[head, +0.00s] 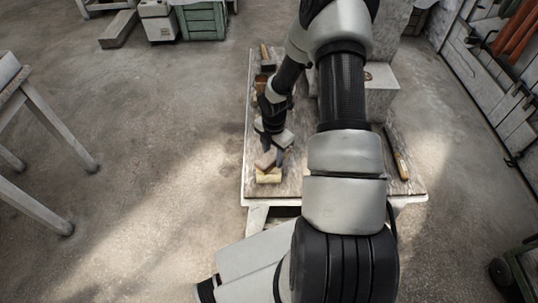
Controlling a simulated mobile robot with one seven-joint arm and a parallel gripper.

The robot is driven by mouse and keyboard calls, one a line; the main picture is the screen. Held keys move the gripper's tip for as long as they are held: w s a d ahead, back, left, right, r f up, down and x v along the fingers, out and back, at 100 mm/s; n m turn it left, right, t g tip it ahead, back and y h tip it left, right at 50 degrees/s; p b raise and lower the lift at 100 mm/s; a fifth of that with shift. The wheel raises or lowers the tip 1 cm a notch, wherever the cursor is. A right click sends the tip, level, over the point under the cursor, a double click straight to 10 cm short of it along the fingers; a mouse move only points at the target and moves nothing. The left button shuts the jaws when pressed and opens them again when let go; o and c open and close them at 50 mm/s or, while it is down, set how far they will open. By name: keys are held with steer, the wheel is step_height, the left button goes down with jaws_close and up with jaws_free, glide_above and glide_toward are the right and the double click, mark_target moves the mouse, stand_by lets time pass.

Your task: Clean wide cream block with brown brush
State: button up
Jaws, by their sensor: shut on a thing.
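The wide cream block (269,177) lies near the front left edge of the worktable. The brown brush (264,160) is just above it in the picture, overlapping its back edge. My gripper (274,152) points down there and is shut on the brush. Whether the brush touches the block is too small to tell. My arm reaches over the table from the front and hides much of its middle.
The worktable (408,184) carries a long wooden-handled tool (398,155) at right, pale blocks (382,98) at back right, and small brown items (261,82) at back left. A trestle (55,130) stands at far left. The floor between is clear.

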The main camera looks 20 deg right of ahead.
steer(key=shift+s+d, duration=0.2)
steer(key=shift+d, duration=0.15)
steer(key=shift+f+b, duration=0.4)
steer(key=shift+f, duration=0.25)
stand_by(0.3)
steer(key=shift+w+d+r, duration=0.15)
steer(key=shift+w+d, duration=0.1)
steer(key=shift+d, duration=0.25)
steer(key=shift+w+d, duration=0.2)
steer(key=shift+d, duration=0.3)
steer(key=shift+a, duration=0.1)
steer(key=shift+s+a, duration=0.3)
steer(key=shift+a, duration=0.35)
steer(key=shift+s+a, duration=0.25)
steer(key=shift+a, duration=0.4)
steer(key=shift+s+a, duration=0.3)
steer(key=shift+a, duration=0.35)
